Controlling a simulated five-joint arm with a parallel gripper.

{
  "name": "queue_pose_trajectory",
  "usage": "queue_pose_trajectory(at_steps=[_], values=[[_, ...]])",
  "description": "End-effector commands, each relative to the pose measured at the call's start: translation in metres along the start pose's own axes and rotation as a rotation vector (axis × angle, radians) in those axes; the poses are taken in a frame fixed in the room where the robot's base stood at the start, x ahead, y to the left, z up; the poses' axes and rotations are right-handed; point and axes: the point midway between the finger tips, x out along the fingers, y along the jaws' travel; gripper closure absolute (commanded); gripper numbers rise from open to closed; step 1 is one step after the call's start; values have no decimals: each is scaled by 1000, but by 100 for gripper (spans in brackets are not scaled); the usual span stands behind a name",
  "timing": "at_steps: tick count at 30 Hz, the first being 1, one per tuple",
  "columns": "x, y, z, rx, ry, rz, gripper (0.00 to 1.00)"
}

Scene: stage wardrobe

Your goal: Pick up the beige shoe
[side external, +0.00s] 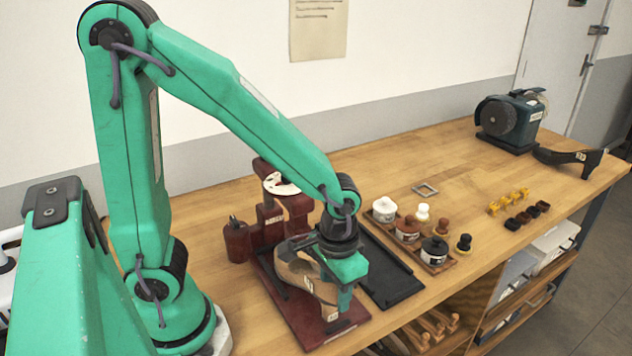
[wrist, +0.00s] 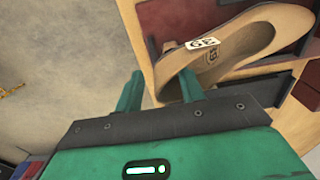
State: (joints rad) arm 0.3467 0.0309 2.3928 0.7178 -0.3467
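The beige shoe (side external: 296,272) sits on a dark red base (side external: 270,290) on the wooden bench, partly hidden by my gripper in the side view. In the wrist view the shoe (wrist: 250,35) lies at the upper right, its opening toward the camera, with a white numbered tag on it. My gripper (side external: 345,300) points down at the shoe. In the wrist view its two fingers (wrist: 160,90) stand apart. The shoe's near edge shows between them, and the right finger overlaps the shoe's opening. I cannot tell whether either finger touches it.
A dark red machine (side external: 268,232) stands behind the shoe. A black tray (side external: 385,280) lies to its right. Beyond it a wooden tray (side external: 442,266) holds jars and pots. A grinder (side external: 508,120) and a dark shoe-like piece (side external: 572,160) stand at the far right.

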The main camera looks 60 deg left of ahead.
Motion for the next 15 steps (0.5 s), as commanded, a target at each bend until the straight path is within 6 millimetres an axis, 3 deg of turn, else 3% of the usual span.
queue_pose_trajectory(at_steps=[2, 8, 15], values=[[0, 0, 0, 0, 0, 0, 61], [0, 0, 0, 0, 0, 0, 98], [0, 0, 0, 0, 1, 0, 100]])
